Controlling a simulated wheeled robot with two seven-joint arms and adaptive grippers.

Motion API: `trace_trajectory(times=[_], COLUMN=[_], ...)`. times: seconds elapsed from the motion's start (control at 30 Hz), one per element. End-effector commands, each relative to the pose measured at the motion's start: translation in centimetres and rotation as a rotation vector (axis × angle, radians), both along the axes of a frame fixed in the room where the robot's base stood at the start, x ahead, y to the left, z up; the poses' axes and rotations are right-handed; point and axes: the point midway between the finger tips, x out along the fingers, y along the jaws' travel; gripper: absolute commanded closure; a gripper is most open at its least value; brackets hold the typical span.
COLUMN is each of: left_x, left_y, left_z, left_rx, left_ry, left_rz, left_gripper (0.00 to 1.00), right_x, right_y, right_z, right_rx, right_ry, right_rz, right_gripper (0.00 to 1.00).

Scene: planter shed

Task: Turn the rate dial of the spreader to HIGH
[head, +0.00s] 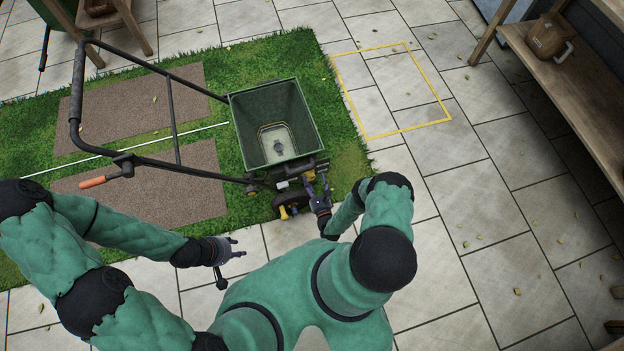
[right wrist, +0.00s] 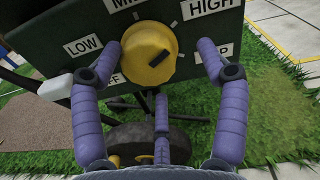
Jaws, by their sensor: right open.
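The spreader (head: 240,115) has a green hopper and a dark push handle, and stands on the grass strip. Its yellow round dial (right wrist: 149,52) sits on a green panel with labels LOW, MID (partly cut off), HIGH and others partly covered. A dark mark shows on the dial; I cannot tell which label it points to. My right gripper (head: 322,192) is at the spreader's near side. In the right wrist view it is open, its purple fingers on either side of the dial, with clear room on the right. My left gripper (head: 238,248) is open and empty above the paving.
A yellow outlined rectangle (head: 443,104) marks the paving to the right. A wooden shelf (head: 575,95) stands at the right edge. Paving in between is clear apart from leaves.

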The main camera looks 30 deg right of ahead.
Motion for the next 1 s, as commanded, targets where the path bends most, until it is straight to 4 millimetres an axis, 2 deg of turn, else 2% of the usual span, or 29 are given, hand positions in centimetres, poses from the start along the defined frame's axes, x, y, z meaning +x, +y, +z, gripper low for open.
trace_trajectory(times=[0.3, 0.5, 0.7, 1.0], left_x=[0.0, 0.0, 0.0, 0.0], left_y=[0.0, 0.0, 0.0, 0.0], left_z=[0.0, 0.0, 0.0, 0.0], left_rx=[0.0, 0.0, 0.0, 0.0], left_ry=[0.0, 0.0, 0.0, 0.0], left_rz=[0.0, 0.0, 0.0, 0.0], left_gripper=[0.6, 0.6, 0.6, 0.6], right_x=[-6.3, -9.0, -10.2, -10.4], right_y=[1.3, 2.0, 2.4, 2.4], right_z=[-0.1, -0.1, -0.1, -0.1], right_rx=[0.003, 0.003, 0.003, 0.002], right_ry=[0.004, 0.006, 0.004, 0.004], right_rz=[-0.005, -0.004, -0.001, 0.0], right_gripper=[0.25, 0.25, 0.25, 0.25])
